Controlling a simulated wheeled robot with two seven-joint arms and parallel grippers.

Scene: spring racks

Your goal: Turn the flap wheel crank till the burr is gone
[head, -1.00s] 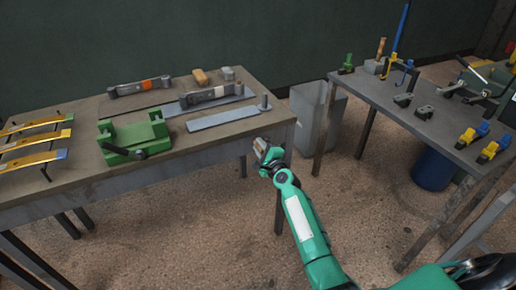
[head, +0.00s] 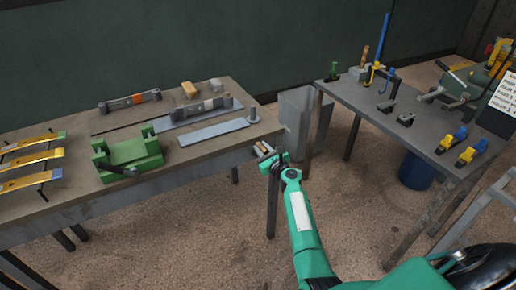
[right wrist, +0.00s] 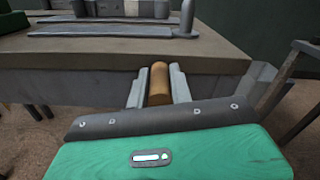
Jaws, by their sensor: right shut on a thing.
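My right gripper (head: 264,150) is in front of the near right part of the left bench. It is shut on a brown cylinder, with one finger on each side; the cylinder (right wrist: 159,84) shows clearly in the right wrist view. Whether this cylinder is the grip of the crank, I cannot tell. I cannot make out the flap wheel or the burr for certain. A green and orange machine (head: 497,58), partly cut off, stands at the far right edge. My left gripper is not in view.
The left bench (head: 70,108) holds a green vise-like block (head: 127,158), yellow-topped leaf strips (head: 30,165) and grey flat bars (head: 213,132). The right table (head: 365,98) holds small clamps and yellow-blue tools (head: 452,139). A grey bin (head: 294,120) stands between them; a blue drum (head: 417,170) is underneath.

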